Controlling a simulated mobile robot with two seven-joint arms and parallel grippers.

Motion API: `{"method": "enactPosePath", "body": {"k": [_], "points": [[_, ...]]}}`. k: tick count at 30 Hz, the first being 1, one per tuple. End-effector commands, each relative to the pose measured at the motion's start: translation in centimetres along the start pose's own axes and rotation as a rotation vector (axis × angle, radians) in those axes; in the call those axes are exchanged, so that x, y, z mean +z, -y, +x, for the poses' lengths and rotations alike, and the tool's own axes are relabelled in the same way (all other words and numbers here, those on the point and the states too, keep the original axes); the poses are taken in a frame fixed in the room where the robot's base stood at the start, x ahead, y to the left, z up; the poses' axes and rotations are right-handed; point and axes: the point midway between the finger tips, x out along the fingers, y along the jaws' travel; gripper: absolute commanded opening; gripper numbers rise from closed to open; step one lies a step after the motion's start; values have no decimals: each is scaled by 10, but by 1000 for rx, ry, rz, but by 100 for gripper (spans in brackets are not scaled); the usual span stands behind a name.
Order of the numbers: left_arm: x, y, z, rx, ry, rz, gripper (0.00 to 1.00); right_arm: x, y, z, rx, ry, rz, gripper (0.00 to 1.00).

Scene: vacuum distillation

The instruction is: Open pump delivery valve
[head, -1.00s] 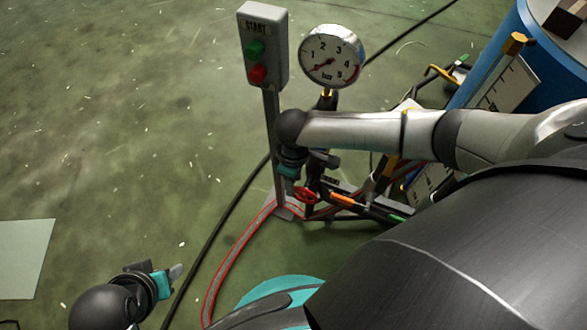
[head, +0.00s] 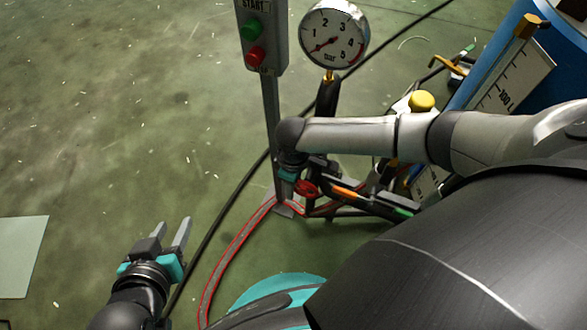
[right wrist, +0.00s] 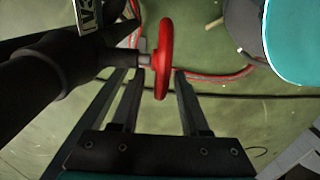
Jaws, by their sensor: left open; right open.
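The pump delivery valve's red handwheel (head: 307,188) shows below the pressure gauge in the head view, beside my right gripper (head: 298,172), which my forearm partly hides. In the right wrist view the handwheel (right wrist: 163,60) is edge-on, on a metal stem from a dark pipe (right wrist: 50,62) at the left. My right gripper (right wrist: 160,85) is open, one finger on each side of the wheel's near edge. I cannot tell whether the fingers touch it. My left gripper (head: 171,228) is open and empty above the floor at lower left.
A control box (head: 261,40) with green and red buttons stands on a post. A round pressure gauge (head: 334,40) is beside it. A blue tank (head: 562,60) and a yellow knob (head: 422,101) are at right. A dark hose (head: 225,210) crosses the floor. The left floor is mostly clear.

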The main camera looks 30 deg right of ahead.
Motion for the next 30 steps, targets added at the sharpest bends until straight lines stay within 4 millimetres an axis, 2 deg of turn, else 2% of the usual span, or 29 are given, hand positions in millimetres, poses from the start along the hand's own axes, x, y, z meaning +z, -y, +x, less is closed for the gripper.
{"method": "enactPosePath", "body": {"k": [8, 21, 30], "points": [[0, -1, 0, 2, -4, 0, 45, 0, 0, 0, 0, 0, 0, 45], [0, 0, 0, 1, -3, 0, 45, 0, 0, 0, 0, 0, 0, 0], [0, 0, 0, 1, -3, 0, 45, 0, 0, 0, 0, 0, 0, 0]]}}
